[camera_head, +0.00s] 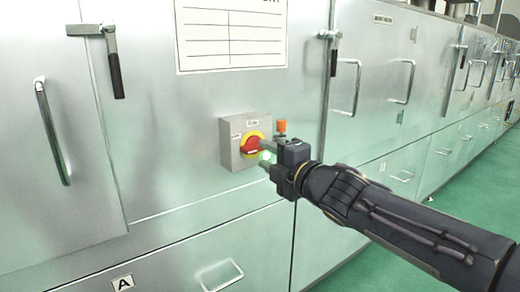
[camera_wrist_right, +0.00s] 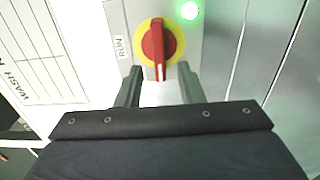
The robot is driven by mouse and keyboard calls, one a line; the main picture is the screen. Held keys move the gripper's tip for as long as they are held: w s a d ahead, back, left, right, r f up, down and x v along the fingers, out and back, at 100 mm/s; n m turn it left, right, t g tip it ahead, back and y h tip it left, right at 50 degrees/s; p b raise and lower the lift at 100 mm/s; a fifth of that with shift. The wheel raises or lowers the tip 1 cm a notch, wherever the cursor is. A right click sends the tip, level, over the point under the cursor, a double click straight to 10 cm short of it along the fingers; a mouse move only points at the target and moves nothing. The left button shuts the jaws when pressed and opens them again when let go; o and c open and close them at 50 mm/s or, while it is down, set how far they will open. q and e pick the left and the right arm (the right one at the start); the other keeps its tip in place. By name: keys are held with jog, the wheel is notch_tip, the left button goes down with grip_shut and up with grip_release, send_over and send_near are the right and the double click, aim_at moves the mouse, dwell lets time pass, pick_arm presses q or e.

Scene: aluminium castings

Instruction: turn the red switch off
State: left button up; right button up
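The red switch (camera_head: 250,146) is a rotary handle on a yellow disc, on a grey box (camera_head: 232,158) fixed to a metal cabinet front. In the right wrist view the red handle (camera_wrist_right: 157,45) points down the picture, with a pale mark near its lower end. The RUN label (camera_wrist_right: 122,47) lies to its left. My right gripper (camera_head: 264,154) is at the box; in the wrist view its two fingers (camera_wrist_right: 159,80) are apart, on either side of the handle's lower end. I cannot tell whether they touch it. My left gripper is in neither view.
A green lamp (camera_wrist_right: 188,10) glows beside the switch. An orange cap (camera_head: 281,126) shows just above my gripper. Door handles (camera_head: 52,130) and latches (camera_head: 113,75) stick out from the cabinet. Open green floor (camera_head: 440,200) lies at the right.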

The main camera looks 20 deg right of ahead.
jog(key=p+v, duration=0.1)
jog(key=v, duration=0.3)
dwell(0.3)
jog(key=s+d+f+m+g+h, duration=0.55)
jog(key=s+d+f+m, duration=0.25)
jog(key=s+f+m, duration=0.5)
jog(key=s+a+f+m+g+y, duration=0.2)
jog(key=s+a+f+m+g, duration=0.1)
jog(key=s+f+m, duration=0.35)
jog(key=s+a+f+m+g+y, duration=0.1)
jog(key=s+a+f+m+g, duration=0.25)
jog(key=s+f+m, duration=0.35)
notch_tip(320, 180, up, 27)
jog(key=n+p, duration=0.2)
jog(key=p, duration=2.4)
jog(key=shift+s+r+n+t, duration=0.15)
jog(key=shift+s+n+t, duration=0.15)
jog(key=shift+n, duration=0.05)
